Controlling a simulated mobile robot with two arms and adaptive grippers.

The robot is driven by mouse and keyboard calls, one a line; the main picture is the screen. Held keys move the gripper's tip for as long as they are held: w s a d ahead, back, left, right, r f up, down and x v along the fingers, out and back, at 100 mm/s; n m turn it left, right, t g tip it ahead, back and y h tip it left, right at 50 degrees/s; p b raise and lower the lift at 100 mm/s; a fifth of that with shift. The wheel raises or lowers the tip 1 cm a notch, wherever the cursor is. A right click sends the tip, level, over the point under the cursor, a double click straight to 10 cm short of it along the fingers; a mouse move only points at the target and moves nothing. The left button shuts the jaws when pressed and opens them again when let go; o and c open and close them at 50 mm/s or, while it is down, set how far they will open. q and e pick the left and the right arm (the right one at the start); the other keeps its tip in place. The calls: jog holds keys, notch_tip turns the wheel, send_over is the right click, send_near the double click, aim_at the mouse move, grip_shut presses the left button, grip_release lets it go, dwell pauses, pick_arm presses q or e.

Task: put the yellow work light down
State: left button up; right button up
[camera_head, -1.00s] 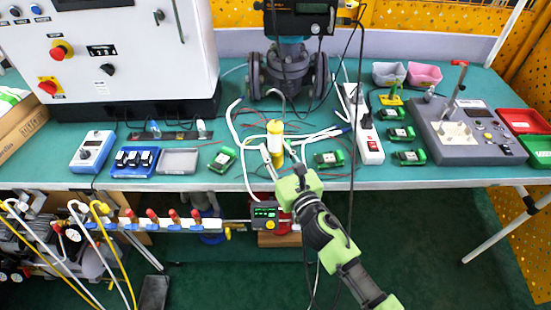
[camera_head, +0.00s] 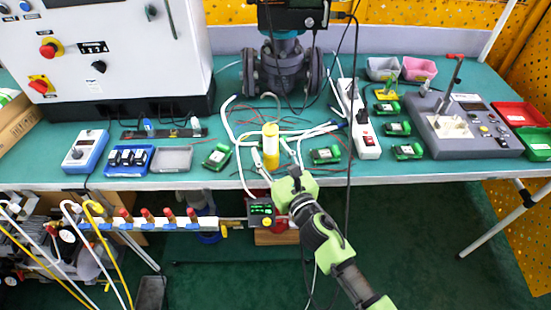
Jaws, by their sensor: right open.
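The yellow work light (camera_head: 270,146) is a short upright cylinder with a pale middle band. It appears to stand on the green bench top near the front edge. My right gripper (camera_head: 275,160) comes in from the lower right, with one finger on either side of the light. The fingers are open, with the light between or just beyond them; I cannot tell whether either one touches it. My left gripper is not in view.
White cables (camera_head: 236,140) and thin red wires lie around the light. Green circuit modules (camera_head: 217,157) and (camera_head: 325,155) sit to both sides. A white power strip (camera_head: 366,140) is to the right, a flanged valve (camera_head: 283,68) behind. A small meter (camera_head: 262,213) hangs below the front edge.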

jog(key=b+v, duration=0.1)
jog(key=v, duration=1.1)
jog(key=shift+r, duration=0.15)
